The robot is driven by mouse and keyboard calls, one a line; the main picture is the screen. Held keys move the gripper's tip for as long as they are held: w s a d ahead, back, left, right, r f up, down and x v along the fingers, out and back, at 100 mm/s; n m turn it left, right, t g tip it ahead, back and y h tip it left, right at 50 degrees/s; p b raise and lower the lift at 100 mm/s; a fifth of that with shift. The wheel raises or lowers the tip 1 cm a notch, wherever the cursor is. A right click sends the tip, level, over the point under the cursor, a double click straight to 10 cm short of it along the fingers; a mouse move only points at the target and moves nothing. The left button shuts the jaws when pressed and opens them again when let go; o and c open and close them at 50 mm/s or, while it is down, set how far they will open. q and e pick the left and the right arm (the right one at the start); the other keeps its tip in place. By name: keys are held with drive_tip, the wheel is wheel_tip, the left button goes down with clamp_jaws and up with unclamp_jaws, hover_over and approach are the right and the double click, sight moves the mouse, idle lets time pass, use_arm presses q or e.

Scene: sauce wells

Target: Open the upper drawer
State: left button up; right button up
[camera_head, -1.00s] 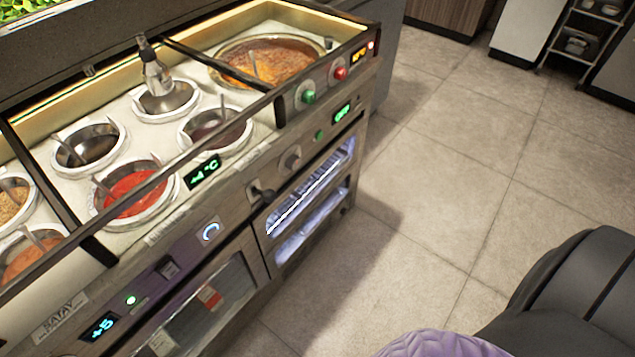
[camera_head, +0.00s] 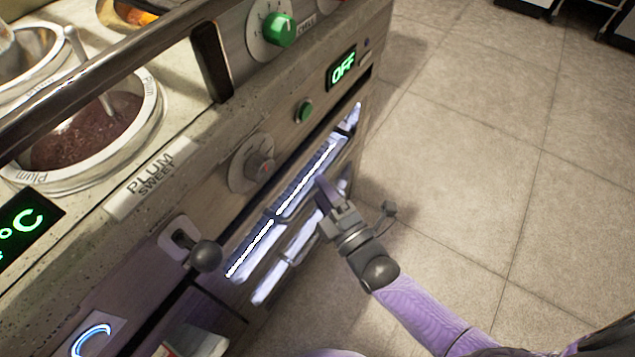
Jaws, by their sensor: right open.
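The upper drawer (camera_head: 253,250) is the higher of two lit, glass-fronted drawers in the front of the counter, and it looks closed. The lower drawer (camera_head: 271,281) sits just beneath it. My right gripper (camera_head: 325,190) is in front of the right part of the drawers, with its fingertips close to the upper drawer's front. It is open with nothing seen between its fingers; I cannot tell whether it touches the drawer. My left gripper is out of view.
A black-knobbed lever (camera_head: 205,256), a grey dial (camera_head: 259,166) and a green button (camera_head: 304,111) stick out near the drawers. A plum sauce well (camera_head: 88,130) is set in the counter top. The tiled floor (camera_head: 470,150) at right is clear.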

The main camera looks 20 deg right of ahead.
drive_tip(key=shift+x, duration=0.9)
clamp_jaws()
idle(0.6)
